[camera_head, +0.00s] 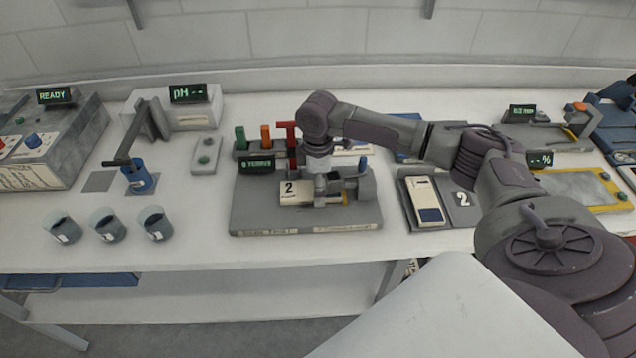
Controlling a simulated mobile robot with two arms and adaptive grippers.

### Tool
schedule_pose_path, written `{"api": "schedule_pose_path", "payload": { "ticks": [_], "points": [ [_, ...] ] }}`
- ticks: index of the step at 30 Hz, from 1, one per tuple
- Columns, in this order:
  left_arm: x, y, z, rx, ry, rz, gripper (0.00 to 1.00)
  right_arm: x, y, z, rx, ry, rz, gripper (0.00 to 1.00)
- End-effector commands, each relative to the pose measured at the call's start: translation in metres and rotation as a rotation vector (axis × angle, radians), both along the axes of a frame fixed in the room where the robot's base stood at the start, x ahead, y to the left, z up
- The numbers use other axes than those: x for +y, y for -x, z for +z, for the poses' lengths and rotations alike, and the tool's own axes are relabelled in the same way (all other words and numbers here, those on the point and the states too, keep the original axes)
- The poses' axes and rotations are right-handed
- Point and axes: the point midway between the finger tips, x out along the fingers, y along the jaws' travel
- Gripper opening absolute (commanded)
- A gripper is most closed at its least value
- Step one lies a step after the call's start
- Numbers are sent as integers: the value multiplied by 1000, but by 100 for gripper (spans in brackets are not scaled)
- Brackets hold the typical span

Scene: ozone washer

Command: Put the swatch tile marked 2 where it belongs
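A pale plate marked 2 (294,193) is on the dark grey fixture (262,216) at the middle of the table. My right arm reaches in from the right, and my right gripper (320,192) points down at the plate's right part. Its fingers overlap the plate, and I cannot tell whether they grip it. A dark holder (465,216) to the right also carries a 2, next to a white and navy tile (427,200). My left gripper is out of view.
Green, orange and red handles (265,137) stand behind the fixture. Three grey cups (108,225) and a blue cup (139,178) stand at the left. A yellow-edged tray (578,189) is at the right. The table front between cups and fixture is clear.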

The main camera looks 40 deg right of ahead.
Motion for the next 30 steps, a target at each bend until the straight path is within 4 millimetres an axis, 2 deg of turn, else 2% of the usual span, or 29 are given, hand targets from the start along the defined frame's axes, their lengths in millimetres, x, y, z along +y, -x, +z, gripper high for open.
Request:
{"api": "schedule_pose_path", "payload": {
  "ticks": [11,24,30],
  "points": [
    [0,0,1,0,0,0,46,0,0,-5,-1,1,0,98],
    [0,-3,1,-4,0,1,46,0,0,-5,-1,1,0,27],
    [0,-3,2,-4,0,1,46,1,0,-4,-1,1,-1,27]
  ]
}}
